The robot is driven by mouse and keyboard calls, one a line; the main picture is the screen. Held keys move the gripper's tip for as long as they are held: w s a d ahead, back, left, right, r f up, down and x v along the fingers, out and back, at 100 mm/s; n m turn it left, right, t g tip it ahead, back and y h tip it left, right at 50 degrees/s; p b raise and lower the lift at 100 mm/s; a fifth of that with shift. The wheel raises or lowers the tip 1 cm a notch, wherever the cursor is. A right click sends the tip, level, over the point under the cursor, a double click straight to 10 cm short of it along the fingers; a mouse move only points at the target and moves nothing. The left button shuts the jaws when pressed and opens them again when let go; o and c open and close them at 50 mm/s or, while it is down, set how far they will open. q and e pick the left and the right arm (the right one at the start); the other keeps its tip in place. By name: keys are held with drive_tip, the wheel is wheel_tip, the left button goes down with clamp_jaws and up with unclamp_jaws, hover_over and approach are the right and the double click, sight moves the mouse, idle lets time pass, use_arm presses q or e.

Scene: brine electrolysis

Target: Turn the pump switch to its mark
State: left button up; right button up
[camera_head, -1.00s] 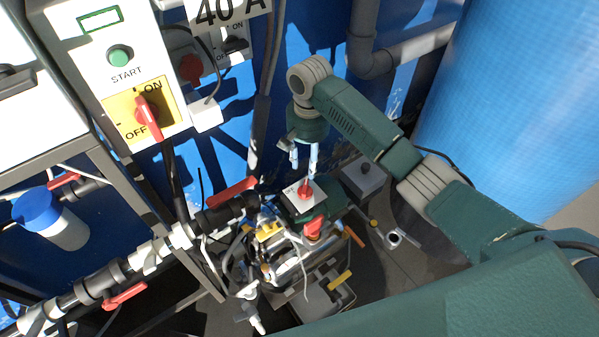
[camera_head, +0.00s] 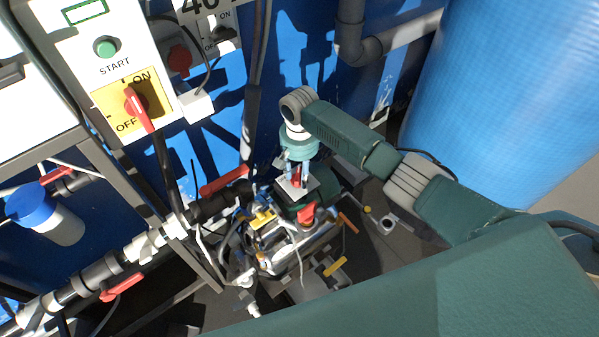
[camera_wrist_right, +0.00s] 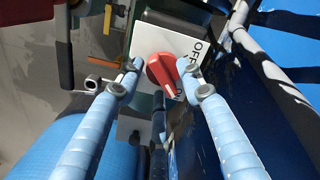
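The pump switch is a red knob (camera_head: 296,181) on a white plate, low on the pump equipment in the head view. In the right wrist view the knob (camera_wrist_right: 161,72) sits on the white plate (camera_wrist_right: 182,38), its handle slanting toward the lower right. "OFF" reads at the plate's upper right; lettering lower down is partly hidden by a finger. My right gripper (camera_head: 293,178) points down over the switch. Its fingertips (camera_wrist_right: 163,68) stand apart on either side of the knob, with small gaps showing. My left gripper is not in view.
Pipes with red valve handles (camera_head: 222,180) run left of the pump. A control panel with a green START button (camera_head: 106,47) and a red ON/OFF switch (camera_head: 138,106) stands upper left. A large blue tank (camera_head: 490,110) stands on the right.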

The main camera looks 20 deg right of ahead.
drive_tip(key=c, duration=0.9)
clamp_jaws()
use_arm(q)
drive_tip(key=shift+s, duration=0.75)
